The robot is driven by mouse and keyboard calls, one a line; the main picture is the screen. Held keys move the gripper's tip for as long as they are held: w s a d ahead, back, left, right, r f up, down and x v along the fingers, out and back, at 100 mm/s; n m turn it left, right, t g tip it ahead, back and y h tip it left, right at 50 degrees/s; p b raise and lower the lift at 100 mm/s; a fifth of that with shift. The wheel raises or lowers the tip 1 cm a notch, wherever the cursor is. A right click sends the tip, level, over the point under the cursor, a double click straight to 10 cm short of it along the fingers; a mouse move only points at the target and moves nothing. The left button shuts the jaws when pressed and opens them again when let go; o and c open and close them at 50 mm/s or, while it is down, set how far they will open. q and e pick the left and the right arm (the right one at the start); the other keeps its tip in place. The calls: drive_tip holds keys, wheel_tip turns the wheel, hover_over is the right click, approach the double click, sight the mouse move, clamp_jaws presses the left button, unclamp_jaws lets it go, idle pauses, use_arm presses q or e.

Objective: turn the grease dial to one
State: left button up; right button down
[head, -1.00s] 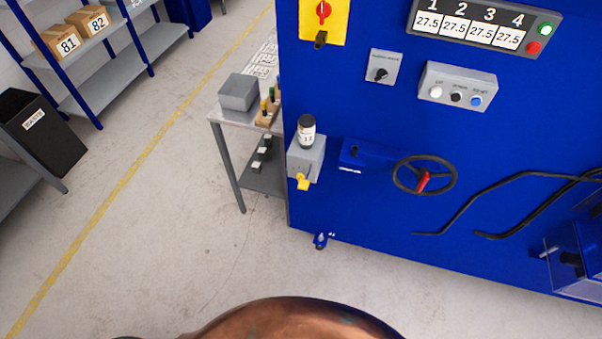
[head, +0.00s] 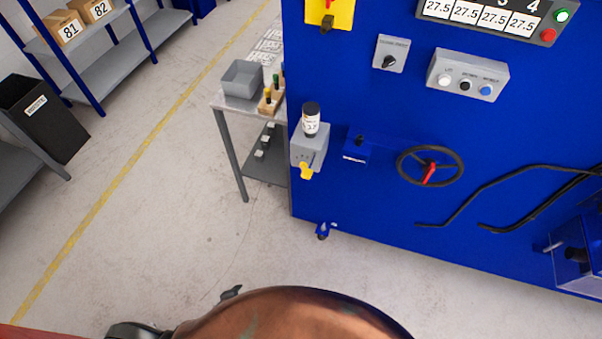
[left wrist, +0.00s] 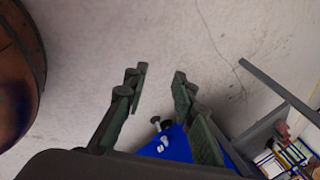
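The grease unit is a grey box (head: 309,146) on the left edge of the blue machine front, with a dark-capped bottle (head: 311,120) upright on top. A yellow dial (head: 306,171) sits low on the box; its marks are too small to read. A dark part of my left gripper (head: 232,293) shows at the bottom of the head view, well below and left of the dial. In the left wrist view my left gripper (left wrist: 158,76) has its fingers wide apart with nothing between them, over the floor. My right gripper is not in view.
A handwheel (head: 430,166) and a grey button box (head: 467,76) are on the blue machine (head: 390,225) to the right. A small table (head: 232,106) with a grey bin (head: 243,79) stands left of the dial. The floor (head: 150,235) in front is clear.

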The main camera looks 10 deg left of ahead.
use_arm(q)
drive_tip(key=w+d+r+m+t+b, duration=0.1)
drive_tip(key=w+d+r+m+t, duration=0.3)
drive_tip(key=w+r, duration=0.6)
drive_tip(key=w+d+r+m+t, duration=0.2)
drive_tip(key=w+d+r+m, duration=0.3)
drive_tip(key=w+r, duration=0.55)
drive_tip(key=w+d+r+m+t+h, duration=0.15)
drive_tip(key=d+r+m, duration=0.25)
drive_tip(key=r, duration=0.6)
drive_tip(key=w+d+r+m+t+h+b, duration=0.1)
drive_tip(key=w+d+r+m+t, duration=0.25)
drive_tip(key=r, duration=0.65)
drive_tip(key=w+d+r+m+t+h, duration=0.1)
drive_tip(key=d+r+m+t, duration=0.2)
drive_tip(key=r, duration=0.7)
drive_tip(key=w+d+m+g, duration=0.1)
drive_tip(key=w, duration=0.6)
drive_tip(key=shift+w+b, duration=0.4)
drive_tip(key=shift+b, duration=0.05)
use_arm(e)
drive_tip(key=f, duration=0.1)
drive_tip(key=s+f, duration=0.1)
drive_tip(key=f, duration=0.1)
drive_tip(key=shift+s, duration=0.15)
use_arm(q)
drive_tip(key=shift+m+y, duration=0.25)
drive_tip(key=shift+c, duration=0.5)
clamp_jaws()
